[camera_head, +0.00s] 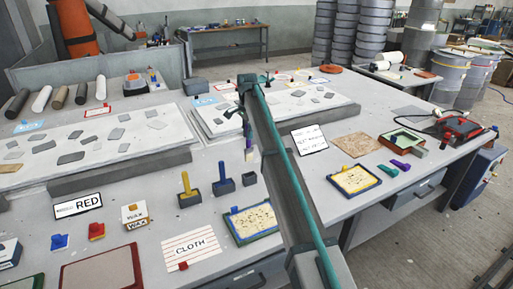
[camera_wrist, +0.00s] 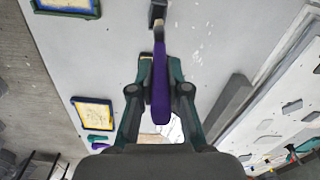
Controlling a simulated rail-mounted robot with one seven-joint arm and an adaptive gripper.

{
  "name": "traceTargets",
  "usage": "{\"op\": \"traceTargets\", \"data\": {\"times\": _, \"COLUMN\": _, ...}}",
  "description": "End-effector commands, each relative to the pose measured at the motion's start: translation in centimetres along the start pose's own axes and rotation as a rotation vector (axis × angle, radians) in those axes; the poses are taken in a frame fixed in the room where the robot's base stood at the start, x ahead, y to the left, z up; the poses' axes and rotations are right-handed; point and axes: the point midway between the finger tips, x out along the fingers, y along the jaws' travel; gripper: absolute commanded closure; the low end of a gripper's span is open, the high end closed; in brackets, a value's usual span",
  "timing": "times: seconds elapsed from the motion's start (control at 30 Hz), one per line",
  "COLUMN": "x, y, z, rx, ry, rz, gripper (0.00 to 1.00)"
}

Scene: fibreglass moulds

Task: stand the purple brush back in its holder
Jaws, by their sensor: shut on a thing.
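The purple brush (camera_wrist: 161,90) is clasped between the teal fingers of my gripper (camera_wrist: 160,68) in the wrist view. In the head view the brush (camera_head: 248,145) hangs roughly upright beneath my gripper (camera_head: 246,122), its paler end downward. A small dark empty holder (camera_head: 249,179) stands on the table below it, and the brush looks clear of it. A dark block (camera_wrist: 157,14) shows beyond the brush in the wrist view; I cannot tell for sure that it is this holder. My forearm hides part of the table just right of the brush.
A yellow brush (camera_head: 185,183) and a blue brush (camera_head: 222,171) stand in holders to the left. A green-framed tray (camera_head: 276,238) and the CLOTH card (camera_head: 190,247) lie nearer. White mould boards (camera_head: 90,150) lie behind.

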Motion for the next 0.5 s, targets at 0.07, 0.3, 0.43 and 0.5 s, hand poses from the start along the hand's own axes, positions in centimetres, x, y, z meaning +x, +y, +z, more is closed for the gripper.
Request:
{"op": "traceTargets", "data": {"times": 0.07, "x": -0.04, "y": -0.06, "z": -0.05, "rx": 0.077, "ry": -0.001, "rz": 0.003, "gripper": 1.00}}
{"op": "traceTargets", "data": {"times": 0.3, "x": 0.00, "y": 0.15, "z": 0.01, "rx": 0.187, "ry": -0.001, "rz": 0.005, "gripper": 1.00}}
{"op": "traceTargets", "data": {"times": 0.43, "x": 0.01, "y": 0.16, "z": 0.00, "rx": 0.191, "ry": -0.001, "rz": 0.005, "gripper": 1.00}}
{"op": "traceTargets", "data": {"times": 0.5, "x": 0.01, "y": 0.16, "z": 0.00, "rx": 0.190, "ry": -0.002, "rz": 0.005, "gripper": 1.00}}
